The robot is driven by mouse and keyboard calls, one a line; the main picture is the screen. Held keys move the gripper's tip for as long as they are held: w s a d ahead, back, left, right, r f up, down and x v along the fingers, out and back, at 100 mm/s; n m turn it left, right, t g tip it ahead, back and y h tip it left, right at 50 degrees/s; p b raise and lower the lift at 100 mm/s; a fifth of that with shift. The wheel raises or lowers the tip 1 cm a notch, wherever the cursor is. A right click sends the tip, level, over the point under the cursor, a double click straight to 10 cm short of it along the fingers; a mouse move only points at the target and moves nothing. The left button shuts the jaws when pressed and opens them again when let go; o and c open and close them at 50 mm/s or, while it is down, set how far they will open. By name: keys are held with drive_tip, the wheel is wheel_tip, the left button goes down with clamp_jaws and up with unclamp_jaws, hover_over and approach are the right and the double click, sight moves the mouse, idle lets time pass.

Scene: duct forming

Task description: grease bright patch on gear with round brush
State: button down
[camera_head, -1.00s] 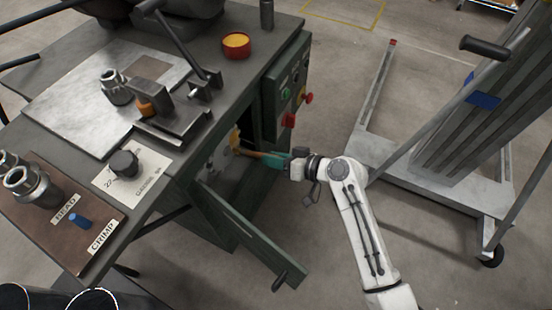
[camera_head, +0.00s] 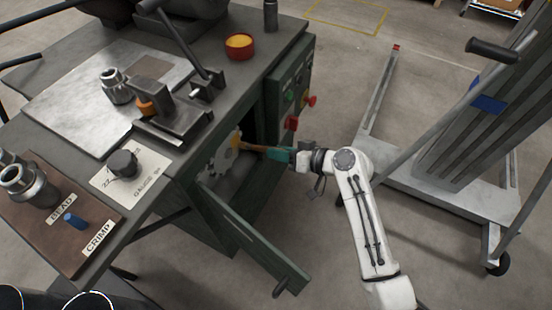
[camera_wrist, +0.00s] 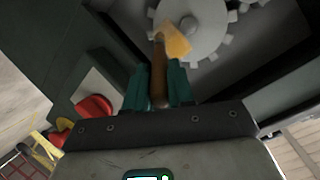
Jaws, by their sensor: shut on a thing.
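In the wrist view the green fingers of my gripper (camera_wrist: 158,82) flank the brown handle. The yellow-orange brush head (camera_wrist: 179,43) overlaps the lower left of the grey gear (camera_wrist: 211,37); I cannot tell whether it touches. I cannot pick out a bright patch on the gear. A red pot of yellow-orange grease (camera_head: 239,47) stands on the bench top.
A green control panel (camera_head: 290,90) with red knobs is beside the opening. A wheeled lift (camera_head: 460,150) stands at right. The bench top (camera_head: 175,190) carries a lever tool. Some floor is clear around my arm.

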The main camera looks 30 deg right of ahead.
drive_tip(key=shift+w+d, duration=0.25)
drive_tip(key=shift+d, duration=0.1)
drive_tip(key=shift+a, duration=0.1)
drive_tip(key=s+a, duration=0.1)
drive_tip(key=s+a+p, duration=0.1)
drive_tip(key=a, duration=0.1)
drive_tip(key=shift+s+a, duration=0.1)
idle(0.3)
drive_tip(key=s+d, duration=0.3)
drive_tip(key=s, duration=0.2)
drive_tip(key=shift+d+p, duration=0.3)
drive_tip(key=shift+p, duration=0.1)
